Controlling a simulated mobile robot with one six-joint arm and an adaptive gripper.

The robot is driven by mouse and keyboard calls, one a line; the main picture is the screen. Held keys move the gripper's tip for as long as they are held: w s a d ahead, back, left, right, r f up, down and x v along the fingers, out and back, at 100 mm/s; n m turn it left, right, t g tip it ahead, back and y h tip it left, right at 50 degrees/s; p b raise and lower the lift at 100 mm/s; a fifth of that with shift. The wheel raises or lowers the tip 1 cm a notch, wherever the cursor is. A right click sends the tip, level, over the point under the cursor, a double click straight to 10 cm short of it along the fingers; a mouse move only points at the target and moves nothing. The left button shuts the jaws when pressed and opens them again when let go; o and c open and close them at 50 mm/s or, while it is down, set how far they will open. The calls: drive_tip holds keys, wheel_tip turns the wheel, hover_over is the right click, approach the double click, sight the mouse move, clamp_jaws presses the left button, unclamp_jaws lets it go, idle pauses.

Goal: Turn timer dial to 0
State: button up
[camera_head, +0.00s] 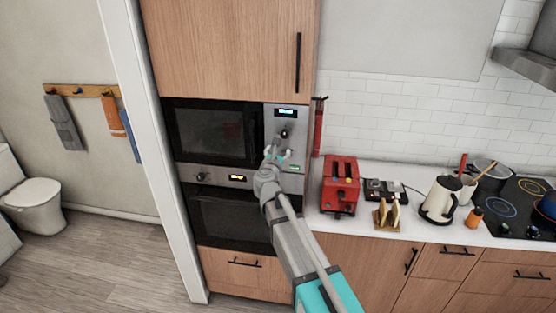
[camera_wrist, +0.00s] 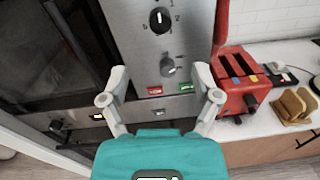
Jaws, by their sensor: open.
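The microwave's control panel (camera_wrist: 145,45) has two round dials in the wrist view. The upper dial (camera_wrist: 159,20) is black, with a white pointer mark that points roughly up and numbers around it. The lower dial (camera_wrist: 168,68) is grey; its setting is too small to read. I cannot tell for sure which one is the timer dial. In the head view the upper dial (camera_head: 284,134) shows under a small lit display (camera_head: 286,113). My gripper (camera_head: 274,154) is open and empty in front of the panel, and it hides the lower dial there. In the wrist view my gripper's fingers (camera_wrist: 160,72) stand either side of the lower dial, apart from it.
A green button (camera_wrist: 188,86) and a red button (camera_wrist: 155,91) sit below the dials. The oven (camera_head: 225,215) with its own knob is below the microwave door (camera_head: 212,135). A red toaster (camera_head: 341,186) stands on the counter to the right, with a red extinguisher-like object (camera_head: 318,125) on the wall.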

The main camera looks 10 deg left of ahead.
drive_tip(key=shift+s+d+f+n+y+b, duration=0.15)
drive_tip(key=shift+s+n+y+b, duration=0.35)
drive_tip(key=shift+n, duration=0.75)
drive_tip(key=shift+s+a+f+n+y+b, duration=0.1)
drive_tip(key=shift+s+f+n+y+b, duration=0.1)
drive_tip(key=shift+s+n+y, duration=0.75)
drive_tip(key=shift+s+d+f+n+y+b, duration=0.1)
drive_tip(key=shift+s+n+y+b, duration=0.25)
drive_tip(key=shift+n, duration=1.15)
drive_tip(key=shift+w+y, duration=0.1)
drive_tip(key=shift+y, duration=0.2)
